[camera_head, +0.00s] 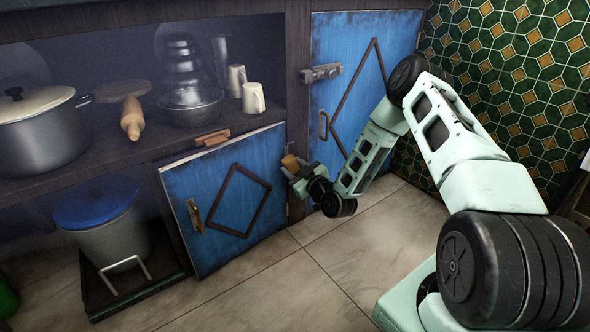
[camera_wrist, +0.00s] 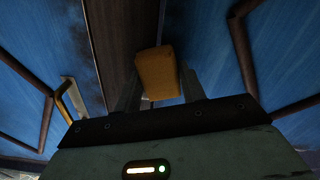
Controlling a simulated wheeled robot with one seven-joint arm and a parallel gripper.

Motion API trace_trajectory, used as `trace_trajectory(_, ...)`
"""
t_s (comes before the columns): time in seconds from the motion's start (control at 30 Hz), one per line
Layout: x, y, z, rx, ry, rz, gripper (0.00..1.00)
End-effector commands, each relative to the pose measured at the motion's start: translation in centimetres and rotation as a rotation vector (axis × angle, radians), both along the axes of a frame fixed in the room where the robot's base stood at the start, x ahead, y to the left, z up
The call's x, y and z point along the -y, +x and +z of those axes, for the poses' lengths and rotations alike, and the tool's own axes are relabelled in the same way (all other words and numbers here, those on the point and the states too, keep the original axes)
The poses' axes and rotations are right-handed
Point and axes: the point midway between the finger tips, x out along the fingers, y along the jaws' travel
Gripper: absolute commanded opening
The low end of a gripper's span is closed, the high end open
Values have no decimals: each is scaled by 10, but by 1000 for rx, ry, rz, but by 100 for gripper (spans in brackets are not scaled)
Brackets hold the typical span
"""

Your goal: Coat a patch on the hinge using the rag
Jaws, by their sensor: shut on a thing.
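My gripper (camera_head: 297,173) is shut on a small yellow-orange block-like piece, which I take to be the rag (camera_head: 290,161). In the wrist view the rag (camera_wrist: 157,74) sits between the two fingers of my gripper (camera_wrist: 161,92), in front of the dark wooden post. My gripper is low, at the right edge of the open blue lower door (camera_head: 218,177), beside the post between the two blue doors. The hinge is not clearly visible; the gripper and rag cover part of that edge. I cannot tell whether the rag touches it.
The blue right door (camera_head: 350,110) is closed, with a metal latch (camera_head: 321,73). A shelf holds a pot (camera_head: 40,135), a rolling pin (camera_head: 131,118), metal bowls and white cups (camera_head: 253,98). A bin with a blue lid (camera_head: 97,202) stands below. The tiled floor (camera_head: 270,285) in front is clear.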

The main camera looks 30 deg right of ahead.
Motion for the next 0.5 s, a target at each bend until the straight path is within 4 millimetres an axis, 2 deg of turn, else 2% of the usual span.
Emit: trace_trajectory(0.5,1,7,0,1,-1,0,22)
